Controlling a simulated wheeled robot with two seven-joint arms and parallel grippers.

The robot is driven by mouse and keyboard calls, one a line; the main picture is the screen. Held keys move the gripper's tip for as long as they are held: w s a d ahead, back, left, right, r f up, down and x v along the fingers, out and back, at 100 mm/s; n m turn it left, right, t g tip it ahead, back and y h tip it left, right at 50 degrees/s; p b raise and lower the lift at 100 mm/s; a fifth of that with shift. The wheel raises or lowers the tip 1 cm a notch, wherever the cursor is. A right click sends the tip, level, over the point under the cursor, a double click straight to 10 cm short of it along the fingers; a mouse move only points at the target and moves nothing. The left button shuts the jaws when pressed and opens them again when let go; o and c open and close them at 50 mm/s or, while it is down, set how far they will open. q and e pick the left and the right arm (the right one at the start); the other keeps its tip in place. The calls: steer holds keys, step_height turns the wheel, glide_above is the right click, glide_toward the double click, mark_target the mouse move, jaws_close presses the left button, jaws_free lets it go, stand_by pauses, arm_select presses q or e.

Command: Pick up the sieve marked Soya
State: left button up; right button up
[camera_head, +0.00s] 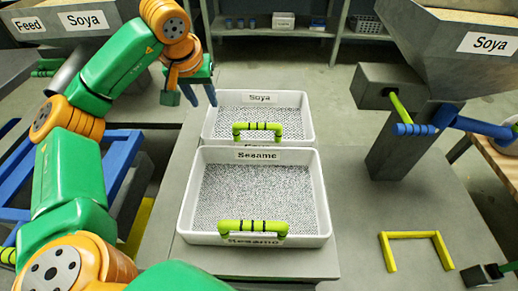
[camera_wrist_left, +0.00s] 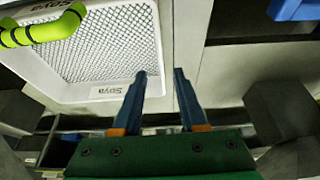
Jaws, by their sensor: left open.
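The sieve marked Soya (camera_head: 290,108) is a white, mesh-bottomed tray on the grey table, behind another sieve. Its lime-green handle (camera_head: 257,128) with dark bands is on the near side. A Soya label is on its far rim. In the left wrist view the Soya sieve (camera_wrist_left: 105,50) fills the upper left, with its handle (camera_wrist_left: 45,28) at the corner. My left gripper (camera_head: 192,98) is open and empty by the sieve's far left corner. In the left wrist view one finger of the gripper (camera_wrist_left: 160,75) overlaps the rim; I cannot tell if they touch.
The sieve marked Sesame (camera_head: 230,200) stands just in front. A grey machine with a Soya hopper (camera_head: 465,45) stands to the right, a Feed and Soya hopper (camera_head: 65,28) at the left. A yellow bracket (camera_head: 412,236) lies front right. Shelves (camera_head: 345,30) are at the back.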

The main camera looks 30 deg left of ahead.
mark_target(209, 117)
arm_select(q)
steer(key=x, duration=0.2)
steer(key=b+x, duration=0.1)
steer(key=x, duration=0.4)
steer(key=shift+s+d+f, duration=0.1)
steer(key=shift+s, duration=0.35)
steer(key=shift+w+f, duration=0.15)
steer(key=shift+f, duration=0.15)
steer(key=c, duration=0.6)
jaws_close()
arm_select(e)
steer(key=shift+w+d+f, duration=0.2)
steer(key=shift+w+f, duration=0.15)
steer(key=shift+f, duration=0.2)
steer(key=shift+w+d+f, duration=0.15)
steer(key=shift+w+f, duration=0.2)
steer(key=shift+f, duration=0.2)
steer(key=shift+s, duration=0.1)
